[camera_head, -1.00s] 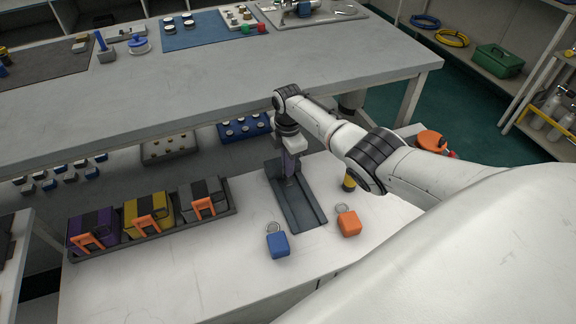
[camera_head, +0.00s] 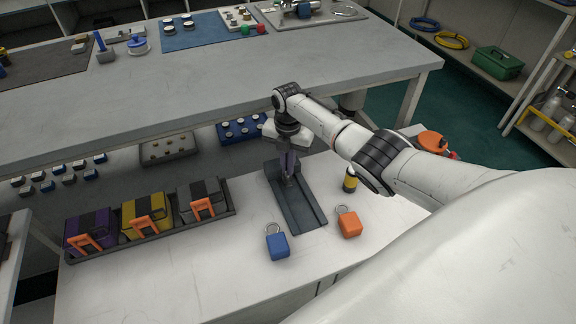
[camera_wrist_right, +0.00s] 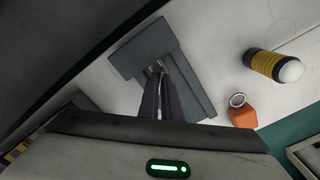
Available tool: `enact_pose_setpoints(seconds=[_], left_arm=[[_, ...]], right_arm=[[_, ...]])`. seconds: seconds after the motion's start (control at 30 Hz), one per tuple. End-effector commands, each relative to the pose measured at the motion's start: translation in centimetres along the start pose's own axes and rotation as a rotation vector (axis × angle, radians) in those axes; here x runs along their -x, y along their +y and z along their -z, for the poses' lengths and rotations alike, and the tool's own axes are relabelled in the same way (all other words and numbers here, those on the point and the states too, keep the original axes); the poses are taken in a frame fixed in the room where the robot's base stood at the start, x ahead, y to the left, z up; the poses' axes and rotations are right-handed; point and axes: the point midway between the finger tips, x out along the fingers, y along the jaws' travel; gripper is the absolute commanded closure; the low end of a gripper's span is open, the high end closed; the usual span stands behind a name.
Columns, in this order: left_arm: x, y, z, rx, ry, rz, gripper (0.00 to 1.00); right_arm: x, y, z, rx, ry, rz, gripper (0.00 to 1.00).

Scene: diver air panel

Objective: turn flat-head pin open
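The flat-head pin (camera_wrist_right: 157,66) shows as a small bright metal bit at the fingertips in the right wrist view. It stands on a dark grey stepped base (camera_head: 304,207) on the white low bench. My right gripper (camera_head: 289,178) points down over the base's far part, and its fingers hide most of the pin. In the right wrist view the two dark fingers (camera_wrist_right: 159,72) are close together with a thin gap, and their tips appear closed on the pin. The pin's angle cannot be read. My left gripper is not in view.
A blue padlock-like block (camera_head: 278,245) and an orange one (camera_head: 349,224) lie near the base. A yellow-black cylinder (camera_head: 350,180) stands to its right. A tray (camera_head: 190,226) of coloured cases is at left. The grey table (camera_head: 200,85) overhangs behind.

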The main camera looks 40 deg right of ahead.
Motion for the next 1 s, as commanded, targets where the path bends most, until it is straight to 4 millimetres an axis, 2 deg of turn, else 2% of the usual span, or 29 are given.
enact_pose_setpoints(seconds=[0.03,0.57,0.63,0.67,1.0], left_arm=[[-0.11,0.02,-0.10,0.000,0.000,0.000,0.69],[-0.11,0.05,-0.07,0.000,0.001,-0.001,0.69],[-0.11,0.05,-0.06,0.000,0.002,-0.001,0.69],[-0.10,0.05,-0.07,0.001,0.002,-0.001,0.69],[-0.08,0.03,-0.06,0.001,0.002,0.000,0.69]], right_arm=[[-0.81,-0.28,0.30,0.015,0.003,0.006,1.00],[-0.79,-0.25,0.31,0.040,0.003,0.006,1.00],[-0.80,-0.25,0.31,0.039,0.003,0.006,0.89],[-0.80,-0.27,0.32,0.039,0.003,0.006,0.88],[-0.79,-0.47,0.24,0.037,0.004,0.011,0.88]])
